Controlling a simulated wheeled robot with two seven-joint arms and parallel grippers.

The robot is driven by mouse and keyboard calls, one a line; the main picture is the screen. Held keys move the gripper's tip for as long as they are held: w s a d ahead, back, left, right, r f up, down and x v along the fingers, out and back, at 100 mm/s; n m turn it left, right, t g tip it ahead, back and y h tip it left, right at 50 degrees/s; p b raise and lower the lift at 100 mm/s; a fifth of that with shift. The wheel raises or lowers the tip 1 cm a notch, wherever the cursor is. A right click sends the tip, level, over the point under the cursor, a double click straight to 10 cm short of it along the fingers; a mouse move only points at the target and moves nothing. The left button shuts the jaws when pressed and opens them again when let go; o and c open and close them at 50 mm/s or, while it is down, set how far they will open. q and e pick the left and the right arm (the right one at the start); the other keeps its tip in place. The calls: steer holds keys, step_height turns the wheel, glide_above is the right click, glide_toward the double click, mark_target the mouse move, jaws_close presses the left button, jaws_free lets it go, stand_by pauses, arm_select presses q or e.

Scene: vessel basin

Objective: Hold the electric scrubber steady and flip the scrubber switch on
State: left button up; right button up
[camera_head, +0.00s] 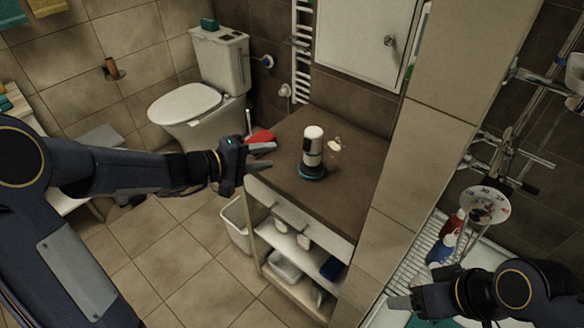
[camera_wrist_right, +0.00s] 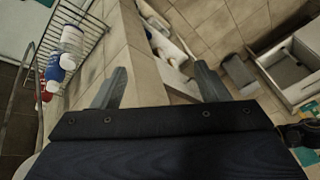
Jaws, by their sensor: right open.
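The electric scrubber (camera_head: 312,148) stands upright on the brown counter top. It has a white upper body, a dark band and a teal-rimmed round base. I cannot make out its switch. My left gripper (camera_head: 263,155) is left of the scrubber at the counter's left edge, its fingers apart and pointing toward it, with a gap between. It holds nothing. My right gripper (camera_head: 402,292) is low at the right, far from the scrubber. In the right wrist view its fingers (camera_wrist_right: 160,86) are spread with nothing between them. The scrubber is not distinguishable there.
The brown counter (camera_head: 345,190) has open shelves below and small pale bits (camera_head: 335,145) behind the scrubber. A red object (camera_head: 260,136) shows just beyond my left fingers. A tiled wall (camera_head: 415,150) separates the counter from a rack with bottles (camera_head: 442,248). A toilet (camera_head: 187,103) stands behind.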

step_height(320, 180, down, 10)
steer(key=n+g+h, duration=0.4)
steer(key=n+h, duration=0.3)
steer(key=n, duration=1)
steer(key=w+a+r+n+t, duration=0.2)
steer(key=w+a+n+t, duration=0.5)
steer(key=w+a, duration=0.65)
steer(key=a+f+n+t+y, duration=0.1)
steer(key=a+n+t+y, duration=0.3)
steer(key=a+n, duration=1.3)
steer(key=w+a+r+m+t+y, duration=0.1)
steer(key=w+a+r+t, duration=0.15)
steer(key=w+a, duration=0.3)
steer(key=w+a+r+t+y, duration=0.1)
steer(key=w+a+r+t, duration=0.1)
steer(key=w+a+t, duration=0.3)
steer(key=m+g+h, duration=0.1)
steer(key=m+h, duration=0.8)
steer(key=m, duration=0.2)
glide_toward(308, 163)
steer(key=x, duration=0.6)
steer(key=shift+w+f, duration=0.1)
steer(key=shift+w, duration=0.15)
steer(key=shift+w+d+h, duration=0.25)
steer(key=shift+w+h, duration=0.05)
steer(key=x, duration=0.7)
